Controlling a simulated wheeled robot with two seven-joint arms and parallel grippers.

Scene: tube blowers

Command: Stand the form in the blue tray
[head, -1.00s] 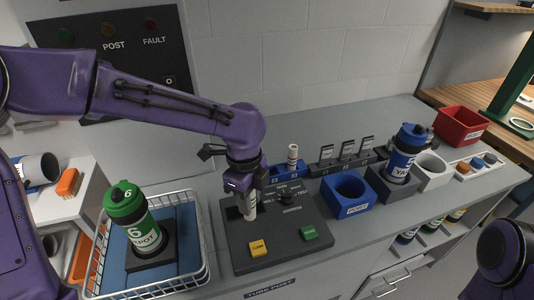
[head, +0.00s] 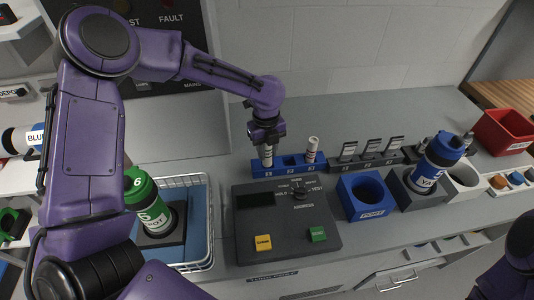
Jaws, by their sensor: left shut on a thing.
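My left gripper (head: 266,144) points down and is shut on a small white form (head: 266,158). The form is upright at the left end of the blue tray (head: 286,172), the low blue rack behind the dark console. Its lower end is over or in the leftmost slot; I cannot tell how deep it sits. A second, similar white form (head: 312,148) stands in the right slot of the tray. The middle slot looks empty. My right gripper is out of view; only part of the right arm shows at the lower right.
The console (head: 286,219) has a yellow button, a green button, a dial and an empty dark recess. A blue holder (head: 364,196), a blue canister (head: 437,162) and a red bin (head: 505,132) stand to the right. A wire basket (head: 212,225) with a green canister (head: 147,203) stands left.

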